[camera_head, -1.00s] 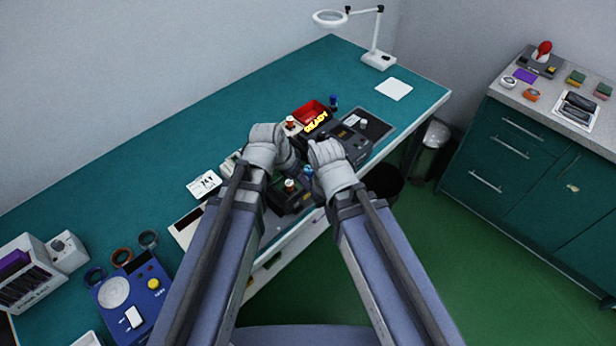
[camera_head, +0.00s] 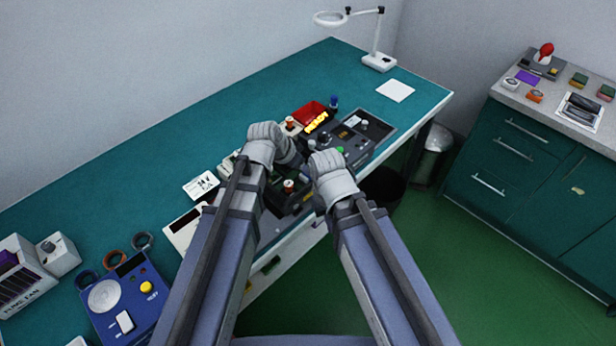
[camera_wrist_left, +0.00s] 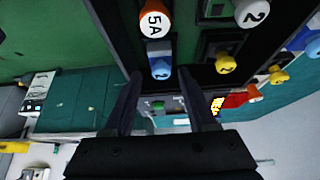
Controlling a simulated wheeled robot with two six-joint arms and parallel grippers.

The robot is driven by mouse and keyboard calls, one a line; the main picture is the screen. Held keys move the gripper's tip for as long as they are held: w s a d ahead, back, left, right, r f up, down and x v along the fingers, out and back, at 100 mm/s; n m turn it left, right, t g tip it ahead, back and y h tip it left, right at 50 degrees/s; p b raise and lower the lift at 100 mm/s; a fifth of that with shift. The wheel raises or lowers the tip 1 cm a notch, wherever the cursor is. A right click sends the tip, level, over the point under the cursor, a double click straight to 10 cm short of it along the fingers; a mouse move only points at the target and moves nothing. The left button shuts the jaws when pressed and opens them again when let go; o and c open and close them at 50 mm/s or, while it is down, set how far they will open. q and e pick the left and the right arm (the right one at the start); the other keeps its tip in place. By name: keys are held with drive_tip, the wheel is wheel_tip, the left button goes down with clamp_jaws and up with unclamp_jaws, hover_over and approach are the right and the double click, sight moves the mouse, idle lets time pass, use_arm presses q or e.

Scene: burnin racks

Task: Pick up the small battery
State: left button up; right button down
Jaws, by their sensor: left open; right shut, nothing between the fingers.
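I cannot single out the small battery for certain in either view. My left gripper (camera_wrist_left: 160,105) is open, its two dark fingers apart in the left wrist view. Nothing shows held between the fingers. In the head view the left fingers are hidden behind my wrist, over the bench equipment. My right gripper (camera_head: 314,163) is shut and empty beside it, near the front of a black device (camera_head: 355,145); its tips are mostly hidden.
The teal bench (camera_head: 130,185) carries a red bin (camera_head: 309,112), a white 24 V card (camera_head: 201,186), a blue instrument (camera_head: 125,300) and a lamp (camera_head: 378,60). A black bin (camera_head: 383,186) stands below its front edge. A green cabinet (camera_head: 520,165) is at right. The back-left bench top is clear.

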use_arm(q)
drive_tip(key=b+x, duration=0.3)
drive_tip(key=x, duration=0.1)
drive_tip(key=shift+w+d+f, duration=0.1)
drive_tip(key=shift+w+d, duration=0.05)
drive_tip(key=shift+w, duration=0.1)
drive_tip(key=shift+c, duration=0.3)
clamp_jaws()
